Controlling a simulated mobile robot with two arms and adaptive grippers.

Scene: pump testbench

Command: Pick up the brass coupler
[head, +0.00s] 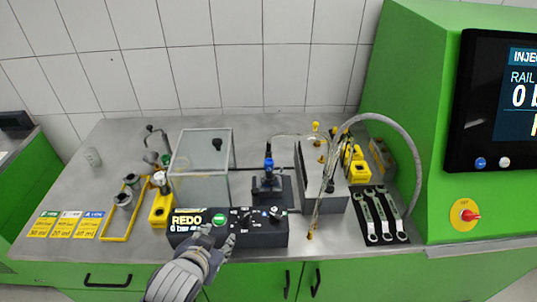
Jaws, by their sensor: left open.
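A small brass-coloured piece (310,235), which looks like the brass coupler, is at the lower end of a thin hose near the bench's front edge. Whether it touches the bench top is too small to tell. My left gripper (222,241) is open and empty in front of the black control box, to the left of the brass piece and apart from it. My right gripper is not in view.
The black control box (262,240) stands at the bench front. Behind it are a clear tank (200,168) and a pump stand (268,185). A grey tray (341,204), a wrench mat (399,236) and a thick grey hose (408,145) are at right.

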